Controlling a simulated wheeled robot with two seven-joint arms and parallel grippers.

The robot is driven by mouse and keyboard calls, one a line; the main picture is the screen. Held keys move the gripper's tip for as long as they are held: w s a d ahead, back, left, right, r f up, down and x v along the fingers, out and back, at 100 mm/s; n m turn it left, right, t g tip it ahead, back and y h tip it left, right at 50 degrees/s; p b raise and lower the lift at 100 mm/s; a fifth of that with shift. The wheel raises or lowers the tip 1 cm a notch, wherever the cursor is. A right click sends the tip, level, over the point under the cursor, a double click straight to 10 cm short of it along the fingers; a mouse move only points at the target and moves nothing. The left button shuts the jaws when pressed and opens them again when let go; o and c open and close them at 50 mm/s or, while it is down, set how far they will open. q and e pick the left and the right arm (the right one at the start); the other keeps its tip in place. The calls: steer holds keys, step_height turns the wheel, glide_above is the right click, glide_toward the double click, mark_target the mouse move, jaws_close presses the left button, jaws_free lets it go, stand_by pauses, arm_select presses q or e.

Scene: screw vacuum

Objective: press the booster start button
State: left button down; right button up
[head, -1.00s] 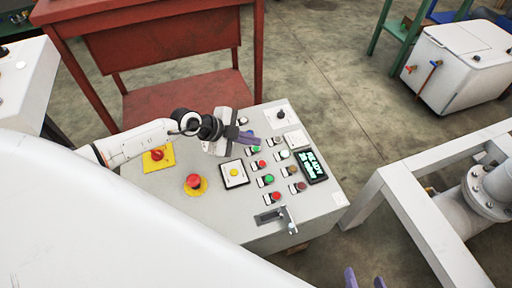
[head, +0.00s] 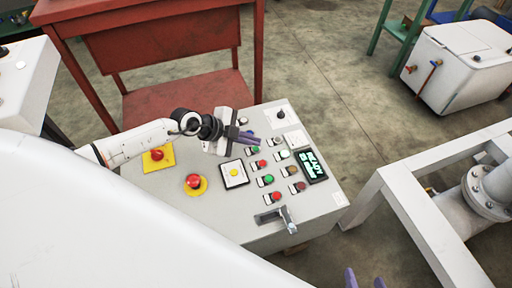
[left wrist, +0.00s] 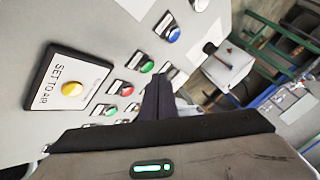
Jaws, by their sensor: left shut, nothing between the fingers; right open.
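The control panel (head: 215,212) is a grey slanted box with rows of small green, red and other coloured buttons. Green buttons (head: 268,179) and red buttons (head: 276,196) stand in columns, but their labels are too small to read, so I cannot tell which is the booster start button. My left gripper (head: 249,138) is shut and empty over the upper part of the button rows. In the left wrist view its purple fingers (left wrist: 158,98) point at the panel beside a green button (left wrist: 147,66) and a red button (left wrist: 127,88); contact cannot be told. My right gripper (head: 365,279) is open at the bottom edge.
A yellow button (head: 234,173) in a black frame, red emergency knobs (head: 193,181), a lit display (head: 311,164) and a metal handle (head: 287,214) are on the panel. A red bench (head: 170,100) stands behind. A white frame (head: 400,200) is at right.

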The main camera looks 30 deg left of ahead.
arm_select(q)
steer(key=shift+f, duration=0.15)
steer(key=shift+f, duration=0.25)
steer(key=shift+f, duration=0.5)
stand_by(1.0)
steer(key=shift+r+p, duration=0.9)
steer(key=shift+p, duration=0.6)
